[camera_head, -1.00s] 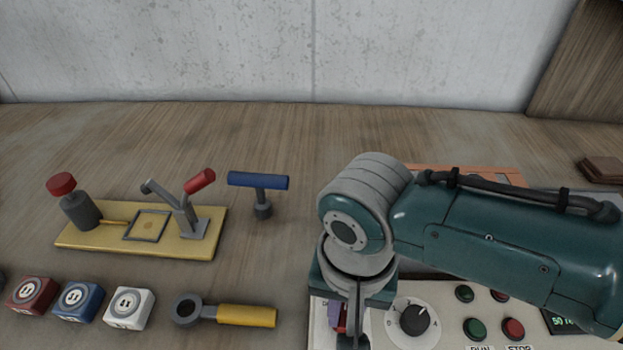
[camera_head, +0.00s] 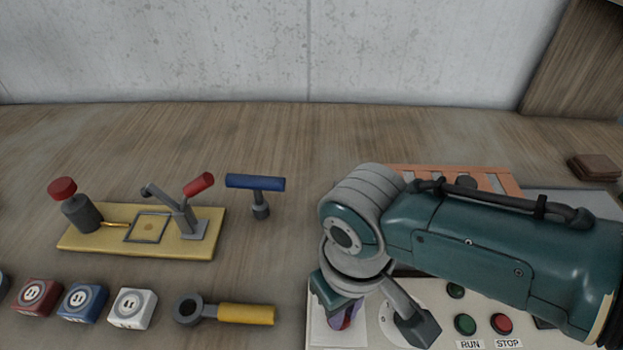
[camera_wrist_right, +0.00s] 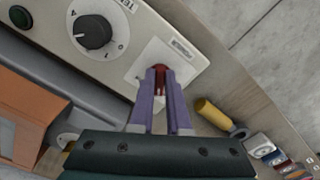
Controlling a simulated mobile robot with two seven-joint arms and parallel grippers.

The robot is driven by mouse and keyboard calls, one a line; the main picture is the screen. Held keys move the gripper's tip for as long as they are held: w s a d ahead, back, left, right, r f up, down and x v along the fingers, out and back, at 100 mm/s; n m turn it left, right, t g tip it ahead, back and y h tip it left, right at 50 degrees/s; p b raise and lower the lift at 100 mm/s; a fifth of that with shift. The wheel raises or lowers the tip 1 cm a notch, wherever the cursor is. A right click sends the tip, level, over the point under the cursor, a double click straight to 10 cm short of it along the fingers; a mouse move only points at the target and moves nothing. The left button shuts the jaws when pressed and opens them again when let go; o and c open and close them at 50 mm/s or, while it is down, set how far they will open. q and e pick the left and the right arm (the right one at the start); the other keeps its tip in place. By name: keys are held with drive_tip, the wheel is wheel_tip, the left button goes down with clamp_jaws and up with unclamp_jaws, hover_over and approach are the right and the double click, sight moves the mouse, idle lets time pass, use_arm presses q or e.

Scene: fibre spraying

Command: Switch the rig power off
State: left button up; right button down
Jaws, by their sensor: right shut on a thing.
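The rig's control panel (camera_head: 540,338) is at the bottom right of the head view. In the right wrist view, a red power switch (camera_wrist_right: 160,75) sits on a white plate (camera_wrist_right: 183,62) on the panel. My right gripper (camera_wrist_right: 160,84) has its purple fingers shut on the red switch. In the head view my right gripper (camera_head: 345,318) is over the panel's left end, mostly hidden by my wrist. I cannot tell the switch's exact position between the fingers. My left gripper is out of view.
A black dial (camera_wrist_right: 92,31) is near the switch. Green RUN (camera_head: 465,324) and red STOP (camera_head: 502,324) buttons are to the right. A yellow-handled tool (camera_head: 245,314) lies left of the panel. A yellow fixture board (camera_head: 85,241) and several coloured blocks (camera_head: 82,301) are further left.

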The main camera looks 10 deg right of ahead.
drive_tip(key=shift+n, duration=0.3)
drive_tip(key=c, duration=0.9)
unclamp_jaws()
wheel_tip(320, 180, up, 10)
drive_tip(key=p, duration=0.3)
drive_tip(key=shift+p, duration=0.35)
drive_tip(key=shift+s, duration=0.1)
